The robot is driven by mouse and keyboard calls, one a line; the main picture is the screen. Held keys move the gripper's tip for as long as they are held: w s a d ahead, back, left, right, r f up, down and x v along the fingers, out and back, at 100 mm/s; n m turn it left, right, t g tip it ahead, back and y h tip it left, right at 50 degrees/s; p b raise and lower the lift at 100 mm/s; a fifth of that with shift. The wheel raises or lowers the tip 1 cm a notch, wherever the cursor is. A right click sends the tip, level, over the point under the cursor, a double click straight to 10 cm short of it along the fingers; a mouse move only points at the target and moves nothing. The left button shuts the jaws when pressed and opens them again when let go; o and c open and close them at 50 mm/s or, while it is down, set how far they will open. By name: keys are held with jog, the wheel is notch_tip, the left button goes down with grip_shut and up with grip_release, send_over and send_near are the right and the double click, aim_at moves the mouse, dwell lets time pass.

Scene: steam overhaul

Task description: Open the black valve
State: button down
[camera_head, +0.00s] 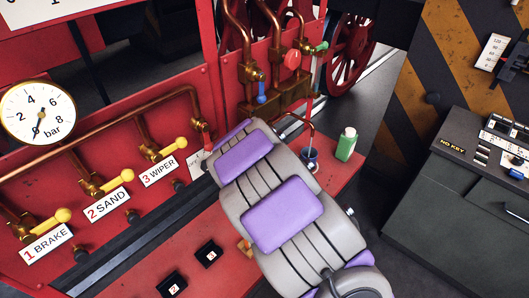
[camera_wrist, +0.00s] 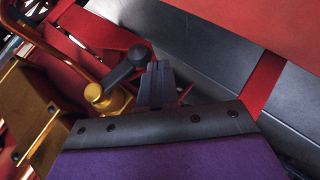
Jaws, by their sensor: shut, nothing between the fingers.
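In the wrist view, the black valve's handle (camera_wrist: 124,66) is a short dark lever with a rounded end, angled up and right from a brass body (camera_wrist: 97,94). My gripper (camera_wrist: 158,68) is shut and empty. Its fingertips are just right of the lever's rounded end, very close to it; I cannot tell if they touch. In the head view, my grey and purple arm reaches toward the red panel, and I cannot make out the black valve or my fingertips there.
Three yellow-handled valves labelled brake (camera_head: 62,215), sand (camera_head: 125,174) and wiper (camera_head: 181,143) line the red panel. Blue (camera_head: 261,95), red (camera_head: 292,60) and green (camera_head: 320,47) handles sit above my arm. A green bottle (camera_head: 346,144) and a cup (camera_head: 310,159) stand right of it.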

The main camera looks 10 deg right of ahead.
jog(key=shift+w+d+f, duration=0.35)
jog(key=shift+d+f, duration=0.1)
jog(key=shift+f, duration=0.15)
jog(key=shift+w+d+f, duration=0.1)
dwell(0.4)
